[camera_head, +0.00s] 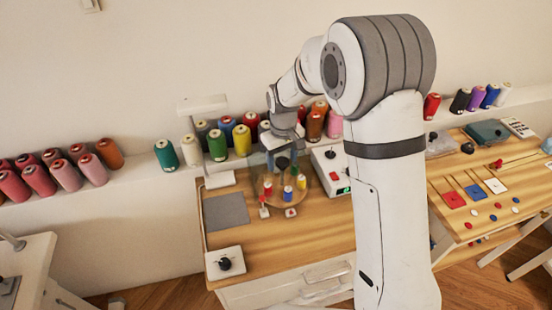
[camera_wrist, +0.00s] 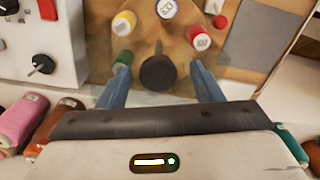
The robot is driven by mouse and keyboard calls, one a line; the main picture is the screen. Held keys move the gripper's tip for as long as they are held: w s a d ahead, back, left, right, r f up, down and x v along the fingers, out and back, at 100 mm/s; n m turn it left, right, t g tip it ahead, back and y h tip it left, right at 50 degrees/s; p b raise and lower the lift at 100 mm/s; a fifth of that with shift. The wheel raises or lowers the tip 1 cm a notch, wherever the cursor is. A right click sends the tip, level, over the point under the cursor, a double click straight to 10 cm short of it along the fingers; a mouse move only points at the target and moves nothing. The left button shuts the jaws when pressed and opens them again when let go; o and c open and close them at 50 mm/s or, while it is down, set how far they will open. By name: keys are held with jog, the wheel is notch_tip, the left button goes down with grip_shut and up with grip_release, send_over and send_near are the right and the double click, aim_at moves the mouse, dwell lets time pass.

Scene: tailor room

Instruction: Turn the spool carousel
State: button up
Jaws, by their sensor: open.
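The spool carousel is a round wooden disc (camera_wrist: 185,60) with small spools around its rim and a dark round knob (camera_wrist: 157,73) in the middle. In the wrist view its spools are yellow (camera_wrist: 123,23), white-and-blue (camera_wrist: 167,9), red (camera_wrist: 199,39) and green (camera_wrist: 122,60). My gripper (camera_wrist: 160,78) is open, with one blue finger on each side of the knob and a visible gap to each; whether the tips reach down to its height I cannot tell. In the head view my gripper (camera_head: 282,160) hangs over the carousel (camera_head: 285,203), partly hiding it.
A white control box (camera_head: 328,160) with black knobs stands close on the carousel's right in the head view. Large thread cones (camera_head: 216,145) line the shelf behind. A grey mat (camera_head: 226,211) and a white box with a black knob (camera_head: 225,263) lie on the left.

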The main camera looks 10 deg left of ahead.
notch_tip(320, 180, up, 8)
jog(key=shift+f+b, duration=0.1)
jog(key=shift+b, duration=0.35)
jog(key=shift+d+r, duration=0.2)
jog(key=shift+d, duration=0.1)
jog(key=s+d+r+m+t, duration=0.1)
jog(key=s+d+r+m, duration=0.1)
jog(key=s+d+r, duration=0.3)
jog(key=s+d+r+m, duration=0.2)
jog(key=s+d, duration=0.2)
jog(key=d, duration=0.3)
jog(key=s+d+m+t, duration=0.1)
jog(key=s+d, duration=0.3)
jog(key=s, duration=0.3)
jog(key=s+d+m+t, duration=0.1)
jog(key=s+d+m, duration=0.1)
jog(key=s+d, duration=0.2)
jog(key=shift+s+d+m, duration=0.15)
jog(key=shift+s+m, duration=0.15)
jog(key=shift+s, duration=1.4)
